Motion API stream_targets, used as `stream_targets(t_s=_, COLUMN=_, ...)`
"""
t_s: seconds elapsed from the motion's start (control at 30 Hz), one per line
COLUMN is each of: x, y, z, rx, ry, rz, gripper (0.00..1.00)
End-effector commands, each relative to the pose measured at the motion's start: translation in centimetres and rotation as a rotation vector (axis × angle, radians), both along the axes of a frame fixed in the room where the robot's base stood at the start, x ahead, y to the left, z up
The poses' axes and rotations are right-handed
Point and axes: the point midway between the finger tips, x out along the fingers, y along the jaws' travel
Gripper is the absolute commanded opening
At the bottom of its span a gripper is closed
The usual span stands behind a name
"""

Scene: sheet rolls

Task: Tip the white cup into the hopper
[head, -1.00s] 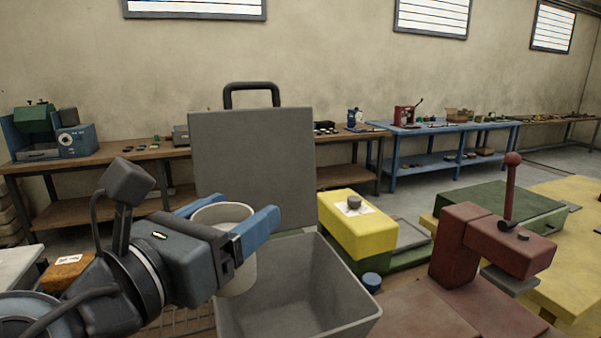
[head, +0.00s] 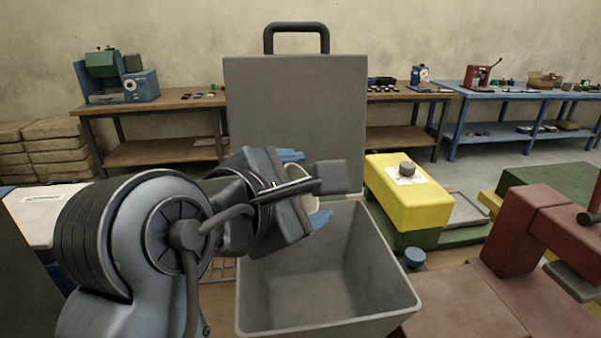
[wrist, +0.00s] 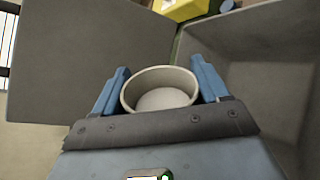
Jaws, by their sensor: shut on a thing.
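The white cup (wrist: 160,98) is between the two blue fingers of my gripper (wrist: 161,84) in the wrist view, which is shut on it. In the head view my gripper (head: 306,187) is rolled over, with one blue finger above the other, and mostly hides the cup. The cup looks tipped on its side, its mouth to the right. The grey hopper (head: 325,275) stands open below and right of my gripper; it also shows in the wrist view (wrist: 262,65). I see a pale surface inside the cup but cannot tell if it is contents.
A grey upright panel (head: 295,110) with a black handle stands behind the hopper. A yellow block (head: 410,198) on a green base and a red press (head: 540,225) are to the right. A wooden bench (head: 170,102) and a blue bench (head: 520,93) line the wall.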

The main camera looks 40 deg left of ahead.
Motion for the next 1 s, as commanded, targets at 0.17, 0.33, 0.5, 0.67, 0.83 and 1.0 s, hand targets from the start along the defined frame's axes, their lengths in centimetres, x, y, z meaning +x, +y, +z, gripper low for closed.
stream_targets(t_s=0.17, x=0.1, y=-0.3, z=-1.7, rx=0.178, ry=0.089, rz=-0.001, gripper=0.42)
stream_targets(t_s=0.33, x=0.2, y=-0.4, z=-2.3, rx=0.272, ry=0.139, rz=0.000, gripper=0.42)
stream_targets(t_s=0.5, x=0.5, y=-1.0, z=-2.4, rx=0.406, ry=0.208, rz=-0.004, gripper=0.42)
stream_targets(t_s=0.67, x=0.8, y=-1.5, z=-2.9, rx=0.622, ry=0.319, rz=-0.004, gripper=0.42)
stream_targets(t_s=0.83, x=1.0, y=-1.8, z=-2.9, rx=0.794, ry=0.408, rz=-0.002, gripper=0.42)
stream_targets(t_s=1.0, x=1.0, y=-2.0, z=-2.8, rx=0.884, ry=0.457, rz=-0.001, gripper=0.42)
